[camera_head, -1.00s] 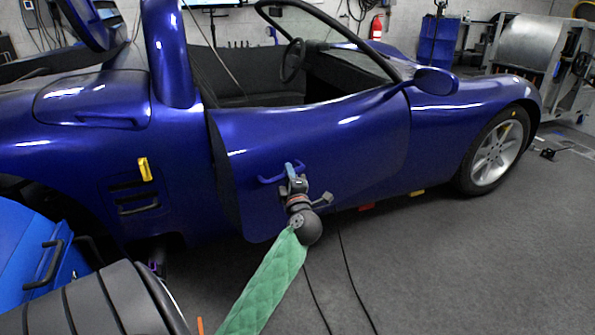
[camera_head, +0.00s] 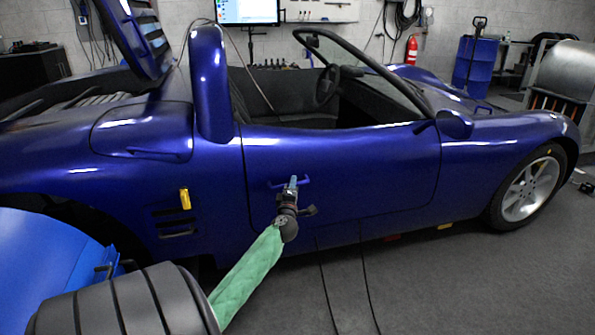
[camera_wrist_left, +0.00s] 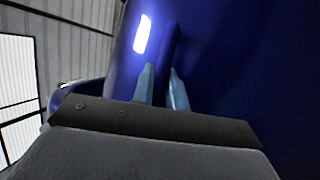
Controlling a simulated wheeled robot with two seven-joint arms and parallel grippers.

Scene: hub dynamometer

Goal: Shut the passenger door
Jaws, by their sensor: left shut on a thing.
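The passenger door (camera_head: 350,165) is the long dark-blue panel in the middle of the blue sports car. It lies about flush with the body, with a thin seam along its edges. I cannot tell whether it is latched. My left gripper (camera_head: 293,182) is at the blue door handle (camera_head: 276,185) on the panel's rear half, its jaws shut on it. In the left wrist view the two fingers (camera_wrist_left: 161,80) stand close together against blue surfaces, and their tips are partly lost there. My right gripper is out of view.
The side mirror (camera_head: 455,123) juts out at the door's front end. A yellow handle (camera_head: 185,199) sits on the rear body. Dark cables (camera_head: 367,280) run over the grey floor below the door. The floor at right (camera_head: 455,290) is clear.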

